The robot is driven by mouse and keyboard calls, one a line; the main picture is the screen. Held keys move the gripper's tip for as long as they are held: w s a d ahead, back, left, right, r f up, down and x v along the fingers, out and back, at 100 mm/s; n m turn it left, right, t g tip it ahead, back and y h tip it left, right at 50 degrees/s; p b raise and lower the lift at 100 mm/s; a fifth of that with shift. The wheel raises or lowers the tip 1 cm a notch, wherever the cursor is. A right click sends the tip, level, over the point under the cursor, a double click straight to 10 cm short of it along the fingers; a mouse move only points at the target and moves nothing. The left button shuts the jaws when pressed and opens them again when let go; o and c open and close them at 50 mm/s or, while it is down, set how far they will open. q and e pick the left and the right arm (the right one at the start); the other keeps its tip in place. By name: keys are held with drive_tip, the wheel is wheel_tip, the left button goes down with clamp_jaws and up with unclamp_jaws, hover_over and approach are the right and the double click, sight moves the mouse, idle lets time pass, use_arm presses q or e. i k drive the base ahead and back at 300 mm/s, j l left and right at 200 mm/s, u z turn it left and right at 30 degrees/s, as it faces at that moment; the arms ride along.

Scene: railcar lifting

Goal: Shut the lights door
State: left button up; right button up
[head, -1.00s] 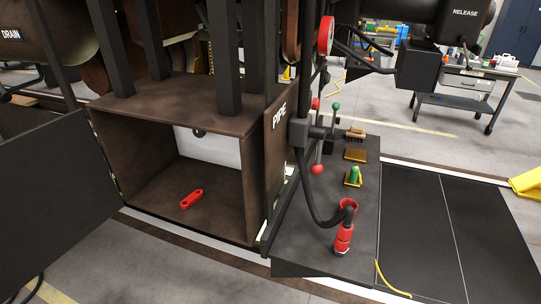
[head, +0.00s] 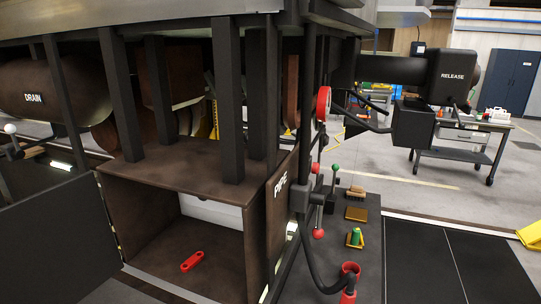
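A dark door panel (head: 58,238) stands swung open at the left of a brown box compartment, hinged along the compartment's left edge. I cannot read any label on it, so I cannot tell whether it is the lights door. The open compartment (head: 165,178) holds a red handle-like piece (head: 192,261) on its floor. Neither of my grippers shows in the head view.
A panel marked PIPE (head: 281,190) stands right of the compartment, with hoses and red-knobbed levers. A dark platform (head: 355,235) carries small brass parts and a red fitting (head: 349,272). A work cart (head: 462,150) stands behind on open floor.

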sight(59, 245)
drive_tip(key=z, duration=0.25)
drive_tip(key=j+z, duration=0.2)
drive_tip(key=j, duration=0.2)
drive_tip(key=k+j+z, duration=0.15)
drive_tip(key=j, duration=0.2)
drive_tip(key=k+j+z, duration=0.2)
drive_tip(key=j, duration=0.15)
drive_tip(key=j+z, duration=0.2)
drive_tip(key=j, duration=0.15)
drive_tip(key=k, duration=0.05)
